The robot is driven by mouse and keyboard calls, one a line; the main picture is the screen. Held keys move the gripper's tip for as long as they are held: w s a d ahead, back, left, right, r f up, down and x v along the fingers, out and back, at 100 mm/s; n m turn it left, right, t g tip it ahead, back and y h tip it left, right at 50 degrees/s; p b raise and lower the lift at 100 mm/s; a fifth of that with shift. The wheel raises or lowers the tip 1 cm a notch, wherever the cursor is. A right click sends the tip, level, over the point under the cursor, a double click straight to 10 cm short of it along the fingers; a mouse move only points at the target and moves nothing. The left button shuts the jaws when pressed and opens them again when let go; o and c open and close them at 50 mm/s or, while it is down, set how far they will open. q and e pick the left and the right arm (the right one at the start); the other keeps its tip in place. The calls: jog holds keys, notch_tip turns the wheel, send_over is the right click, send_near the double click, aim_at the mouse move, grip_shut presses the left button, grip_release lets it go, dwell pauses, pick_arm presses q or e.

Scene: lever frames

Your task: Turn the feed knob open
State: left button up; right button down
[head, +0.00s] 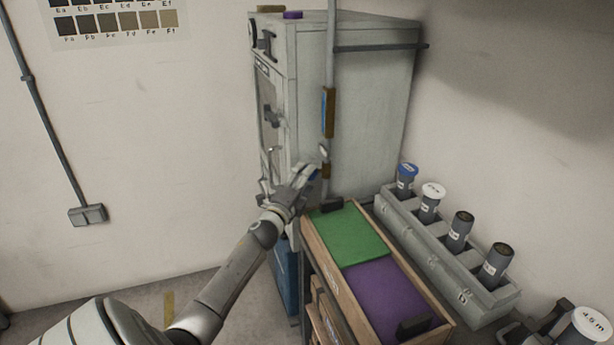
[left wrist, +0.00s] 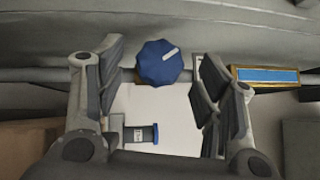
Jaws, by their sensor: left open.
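The feed knob (left wrist: 160,63) is blue and lobed, with a white pointer mark that slants toward the upper right in the left wrist view. It sits on a grey pipe (left wrist: 50,76) that runs across that view. My left gripper (head: 305,178) is open, and its two fingers stand on either side of the knob in the left wrist view, with visible gaps between pads and knob. In the head view the gripper is beside the upright pipe (head: 331,50) at the cabinet's corner and mostly hides the knob.
A blue brass-framed plate (head: 328,113) is on the pipe above my gripper. A grey cabinet (head: 370,110) stands behind. A wooden tray (head: 310,236) with green and purple panels and a grey rack (head: 470,290) of capped cylinders are at the right.

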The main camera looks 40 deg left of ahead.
pick_arm(q)
jog(key=shift+x, duration=1)
jog(key=shift+c, duration=0.4)
